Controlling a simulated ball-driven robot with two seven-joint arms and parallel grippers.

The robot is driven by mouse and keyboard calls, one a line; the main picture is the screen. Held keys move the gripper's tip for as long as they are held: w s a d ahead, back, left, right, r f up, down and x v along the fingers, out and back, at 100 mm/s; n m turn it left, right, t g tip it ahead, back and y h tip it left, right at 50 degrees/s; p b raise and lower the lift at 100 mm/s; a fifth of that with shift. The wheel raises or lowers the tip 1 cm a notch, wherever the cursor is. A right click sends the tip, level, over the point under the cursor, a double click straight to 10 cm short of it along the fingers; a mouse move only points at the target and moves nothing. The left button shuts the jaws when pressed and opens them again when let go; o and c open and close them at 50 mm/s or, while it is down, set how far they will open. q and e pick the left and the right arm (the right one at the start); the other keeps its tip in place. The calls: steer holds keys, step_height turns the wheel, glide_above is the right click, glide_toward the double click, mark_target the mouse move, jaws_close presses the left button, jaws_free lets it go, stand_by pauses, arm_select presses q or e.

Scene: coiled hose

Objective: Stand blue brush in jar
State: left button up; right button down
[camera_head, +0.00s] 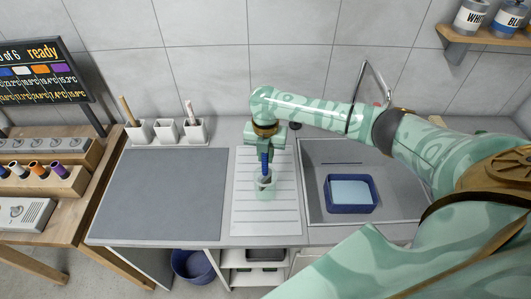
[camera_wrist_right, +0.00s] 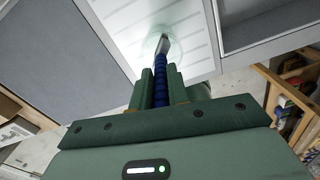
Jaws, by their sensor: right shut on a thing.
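The blue brush (camera_head: 265,163) hangs roughly upright from my right gripper (camera_head: 266,150), with its lower end at the mouth of the clear jar (camera_head: 265,188). The jar stands on the ribbed white drainboard. My right gripper is shut on the brush's ribbed blue handle, which shows between the fingers in the right wrist view (camera_wrist_right: 160,88). The brush's pale head (camera_wrist_right: 164,44) lies over or inside the round jar there; I cannot tell how deep it sits. My left gripper is in neither view.
The sink (camera_head: 318,208) right of the drainboard holds a blue basin (camera_head: 374,208) of water. White cups (camera_head: 166,131) with two other brushes stand at the back left. A bare grey mat (camera_head: 160,195) lies left.

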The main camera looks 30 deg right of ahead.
steer(key=c, duration=1.3)
jaws_free()
steer(key=shift+r, duration=0.15)
step_height(320, 180, up, 16)
steer(key=p, duration=0.3)
